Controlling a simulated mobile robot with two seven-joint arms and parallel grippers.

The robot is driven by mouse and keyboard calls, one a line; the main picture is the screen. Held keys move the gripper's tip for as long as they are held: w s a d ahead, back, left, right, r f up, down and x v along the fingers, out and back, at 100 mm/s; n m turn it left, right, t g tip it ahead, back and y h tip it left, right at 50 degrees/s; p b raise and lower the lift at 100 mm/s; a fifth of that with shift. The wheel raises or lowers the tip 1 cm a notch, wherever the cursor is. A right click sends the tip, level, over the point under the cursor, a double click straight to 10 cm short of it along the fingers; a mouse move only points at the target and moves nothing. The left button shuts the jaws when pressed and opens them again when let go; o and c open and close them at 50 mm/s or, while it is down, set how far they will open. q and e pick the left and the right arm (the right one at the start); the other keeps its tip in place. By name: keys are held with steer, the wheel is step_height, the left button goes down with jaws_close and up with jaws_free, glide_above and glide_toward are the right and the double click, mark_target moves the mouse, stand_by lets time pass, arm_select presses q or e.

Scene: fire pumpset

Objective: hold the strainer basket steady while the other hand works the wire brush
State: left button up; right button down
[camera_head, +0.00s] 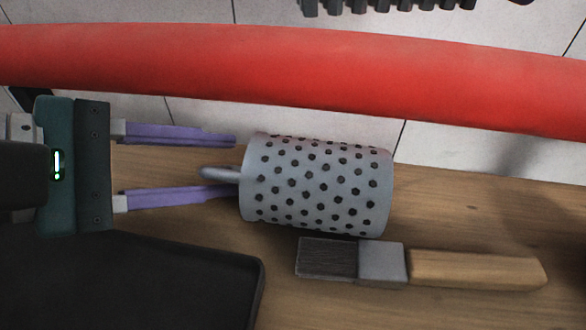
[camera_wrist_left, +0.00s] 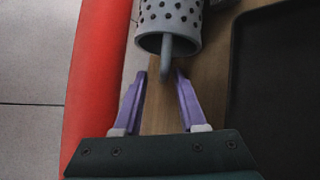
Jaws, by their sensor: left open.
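The wire brush (camera_head: 420,265), with a wooden handle, grey ferrule and dark bristles, lies just below the basket in the head view. My right gripper is not in view.
A large red pipe (camera_head: 300,75) runs across behind the basket. A black tray (camera_head: 150,285) lies at the lower left, close to my left gripper. Pale floor tiles (camera_head: 480,155) show beyond the wood. Bare wood (camera_head: 450,215) lies right of the basket.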

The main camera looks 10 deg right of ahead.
arm_select(q)
steer(key=shift+s+f, duration=0.1)
steer(key=shift+f, duration=0.05)
steer(key=v, duration=1.1)
steer(key=shift+s+a+r, duration=0.15)
steer(key=shift+a+r, duration=0.2)
steer(key=shift+r, duration=0.1)
steer(key=x, duration=1.1)
steer(key=shift+d+f, duration=0.2)
steer(key=shift+f, duration=0.05)
